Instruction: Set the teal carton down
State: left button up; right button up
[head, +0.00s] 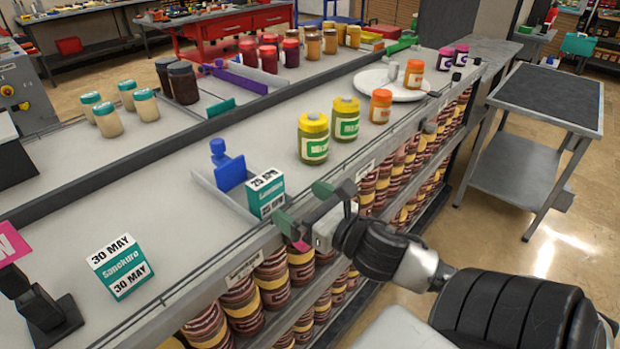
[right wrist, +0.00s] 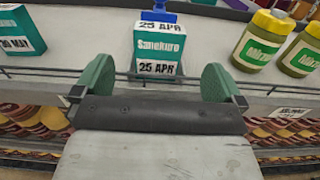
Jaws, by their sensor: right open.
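A teal and white carton marked 25 APR (head: 266,194) stands upright on the grey shelf top (head: 185,240), near its front edge. It also shows in the right wrist view (right wrist: 158,48), label facing me. My right gripper (head: 303,210) is open, its green fingers spread. In the right wrist view the gripper (right wrist: 157,82) has one finger to each side of the carton's lower front, with a gap on both sides. A second teal and white carton marked 30 MAY (head: 121,267) stands farther left on the shelf. My left gripper is not in view.
A blue pusher (head: 229,168) and a low divider stand behind the 25 APR carton. Yellow-lidded green-label jars (head: 314,138) stand to its right. A thin rail runs along the shelf's front edge. A black stand with a pink sign (head: 12,243) is at far left.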

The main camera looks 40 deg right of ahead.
jog(key=shift+s, duration=0.85)
